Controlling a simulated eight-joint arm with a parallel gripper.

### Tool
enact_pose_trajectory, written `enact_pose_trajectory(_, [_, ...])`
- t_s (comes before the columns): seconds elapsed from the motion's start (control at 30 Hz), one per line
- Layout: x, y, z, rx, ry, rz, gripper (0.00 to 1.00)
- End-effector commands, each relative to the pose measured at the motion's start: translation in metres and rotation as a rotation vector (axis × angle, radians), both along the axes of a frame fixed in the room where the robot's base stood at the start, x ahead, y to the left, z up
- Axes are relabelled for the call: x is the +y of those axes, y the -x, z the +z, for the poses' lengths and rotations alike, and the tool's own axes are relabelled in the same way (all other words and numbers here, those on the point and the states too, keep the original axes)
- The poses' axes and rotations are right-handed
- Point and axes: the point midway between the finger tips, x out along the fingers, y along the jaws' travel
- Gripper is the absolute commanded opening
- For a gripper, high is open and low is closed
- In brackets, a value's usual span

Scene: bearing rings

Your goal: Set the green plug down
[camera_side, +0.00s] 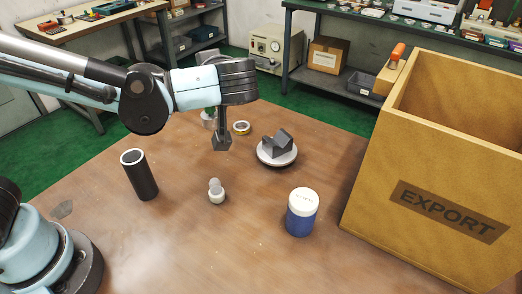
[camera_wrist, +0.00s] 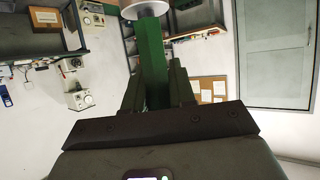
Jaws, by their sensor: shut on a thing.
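My gripper (camera_wrist: 158,88) is shut on the green plug (camera_wrist: 152,62) in the wrist view. The plug is a long green bar between the dark fingers, and a pale round disc (camera_wrist: 143,9) shows at its far end, partly cut off by the frame edge. In the side view my gripper (camera_side: 222,143) is above the brown table, left of a dark notched block (camera_side: 277,143) on a round white base (camera_side: 277,158). A pale, partly green shape shows just behind the gripper there; I cannot tell whether it is the plug.
A dark tube (camera_side: 140,176) stands at the left of the table (camera_side: 245,250). A small white-and-grey piece (camera_side: 216,191) and a blue jar (camera_side: 301,212) with a white lid stand in front. A large EXPORT box (camera_side: 440,165) fills the right.

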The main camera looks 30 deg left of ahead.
Motion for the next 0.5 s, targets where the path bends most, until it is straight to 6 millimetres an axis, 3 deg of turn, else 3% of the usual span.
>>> enact_pose_trajectory(0.1, [0.0,0.0,-0.02,-0.002,-0.003,0.0,0.0])
enact_pose_trajectory(0.33, [0.002,-0.001,-0.04,-0.002,-0.002,0.001,0.0])
enact_pose_trajectory(0.5, [0.021,-0.009,-0.054,-0.002,-0.001,0.007,0.0])
